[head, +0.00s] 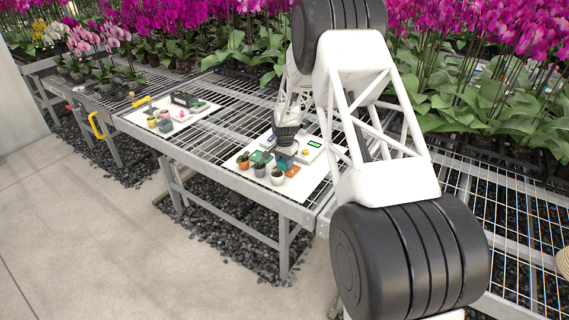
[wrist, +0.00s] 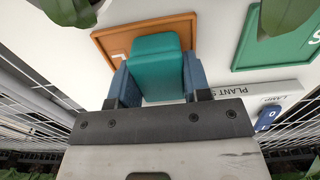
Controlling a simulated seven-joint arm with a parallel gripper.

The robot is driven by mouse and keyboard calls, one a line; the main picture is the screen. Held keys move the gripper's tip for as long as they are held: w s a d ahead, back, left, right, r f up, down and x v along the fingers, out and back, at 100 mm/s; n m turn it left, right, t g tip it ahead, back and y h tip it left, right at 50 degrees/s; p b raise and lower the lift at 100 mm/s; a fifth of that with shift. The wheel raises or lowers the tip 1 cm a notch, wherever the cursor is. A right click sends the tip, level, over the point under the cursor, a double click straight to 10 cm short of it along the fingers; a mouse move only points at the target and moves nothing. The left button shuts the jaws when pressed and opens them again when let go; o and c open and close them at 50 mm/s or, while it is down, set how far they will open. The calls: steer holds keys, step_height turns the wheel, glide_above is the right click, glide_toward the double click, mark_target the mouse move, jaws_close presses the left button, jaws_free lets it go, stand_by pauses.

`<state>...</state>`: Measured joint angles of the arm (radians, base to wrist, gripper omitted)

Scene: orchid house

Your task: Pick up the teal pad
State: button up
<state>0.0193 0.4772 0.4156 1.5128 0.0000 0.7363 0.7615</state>
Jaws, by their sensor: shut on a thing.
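The teal pad (wrist: 157,62) is a rounded block between the two blue fingers of my gripper (wrist: 156,82) in the wrist view. The fingers press on its left and right sides. Behind the pad lies a flat orange square (wrist: 106,42) on the white board; I cannot tell whether the pad touches it or hangs just above. In the head view my gripper (head: 285,160) is low over the white board, with the orange square (head: 293,171) beside it. The pad cannot be made out clearly there.
Small potted plants stand close by: an orange pot (head: 243,162), a grey pot (head: 259,170) and a white pot (head: 277,177). A green sign (wrist: 262,40) and a lettered panel with a blue switch (wrist: 268,117) are to the right in the wrist view. Another board (head: 175,125) lies farther left.

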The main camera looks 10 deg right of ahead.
mark_target(285, 160)
step_height(285, 160, up, 10)
steer(key=shift+f, duration=0.1)
stand_by(0.4)
stand_by(0.5)
steer(key=shift+o, duration=1.1)
steer(key=shift+c, duration=0.7)
steer(key=w+d+r, duration=0.1)
steer(key=w+d, duration=0.2)
steer(key=w, duration=1.3)
steer(key=shift+f, duration=0.15)
